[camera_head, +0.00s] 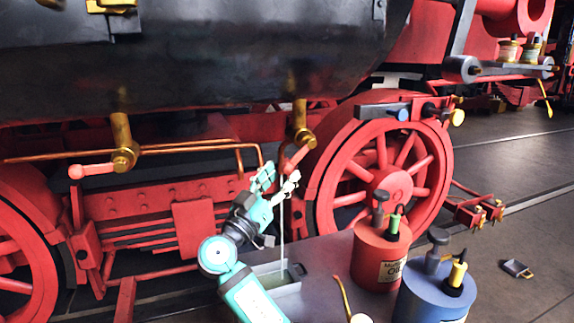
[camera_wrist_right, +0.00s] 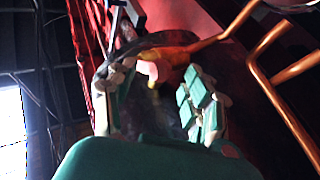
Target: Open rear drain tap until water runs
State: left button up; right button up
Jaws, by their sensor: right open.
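Two brass drain taps hang under the black boiler casing. The left tap (camera_head: 122,158) has a red lever (camera_head: 92,170) lying level, pointing left. The right tap (camera_head: 303,137) has a red lever (camera_head: 295,160) slanting down to the left. I cannot tell which tap is the rear one. My right gripper (camera_head: 276,181) is open just below the right tap's lever. In the right wrist view a red-orange lever end (camera_wrist_right: 158,67) shows between the open fingers (camera_wrist_right: 157,100); contact is unclear. A thin pale stream (camera_head: 282,225), like water, falls beside my gripper into a grey tray (camera_head: 290,288).
A red oil can (camera_head: 380,258) and a blue can (camera_head: 432,298) stand right of the tray. Red spoked wheels (camera_head: 380,180) and copper pipes (camera_head: 200,145) flank the taps. The floor at the right (camera_head: 530,215) is mostly clear.

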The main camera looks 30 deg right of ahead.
aim_at(284, 172)
jog(key=shift+x, duration=1.65)
jog(key=shift+r, duration=0.1)
grip_shut()
